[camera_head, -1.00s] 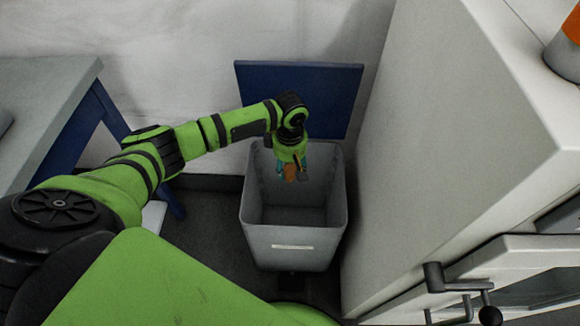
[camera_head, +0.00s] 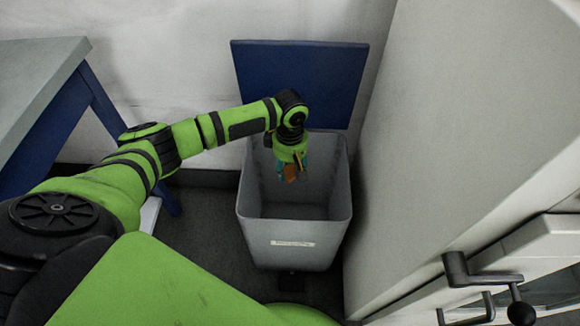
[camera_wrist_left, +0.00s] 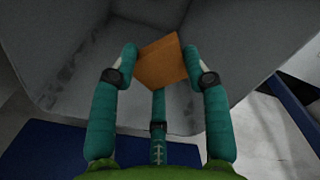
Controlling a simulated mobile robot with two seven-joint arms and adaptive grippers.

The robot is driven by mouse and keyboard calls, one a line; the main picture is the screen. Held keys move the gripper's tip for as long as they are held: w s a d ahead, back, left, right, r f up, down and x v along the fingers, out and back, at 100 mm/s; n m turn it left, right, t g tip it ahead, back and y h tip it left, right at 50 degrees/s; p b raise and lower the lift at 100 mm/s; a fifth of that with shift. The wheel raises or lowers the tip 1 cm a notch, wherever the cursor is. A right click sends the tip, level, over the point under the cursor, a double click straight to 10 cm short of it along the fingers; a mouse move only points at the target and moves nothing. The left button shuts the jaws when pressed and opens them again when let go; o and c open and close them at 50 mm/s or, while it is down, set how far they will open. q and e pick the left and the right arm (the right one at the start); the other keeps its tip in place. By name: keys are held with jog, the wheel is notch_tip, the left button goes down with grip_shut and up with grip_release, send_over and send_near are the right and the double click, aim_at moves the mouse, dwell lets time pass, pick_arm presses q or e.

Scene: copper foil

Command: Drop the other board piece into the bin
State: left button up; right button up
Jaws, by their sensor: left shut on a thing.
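The bin (camera_head: 284,242) is a grey open-topped box with a pale label on its front and a raised blue lid (camera_head: 310,84) behind it. My left gripper (camera_head: 290,175) hangs over the bin's opening, toward the back. It is shut on an orange-brown board piece (camera_head: 291,172). In the left wrist view the board piece (camera_wrist_left: 162,62) sits between the teal fingertips of the gripper (camera_wrist_left: 160,65), with the bin's grey inner walls (camera_wrist_left: 75,65) beyond it. The visible bin floor looks empty. My right gripper is not in view.
A tall pale cabinet (camera_head: 440,130) stands close to the bin's right side, with a door and dark handle (camera_head: 480,272) at lower right. A table with blue legs (camera_head: 100,100) is at left. Dark floor (camera_head: 200,225) is free left of the bin.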

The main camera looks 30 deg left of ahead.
aim_at(290, 170)
pick_arm(q)
jog(key=o, duration=1.2)
notch_tip(290, 170, up, 12)
jog(key=shift+r, duration=0.1)
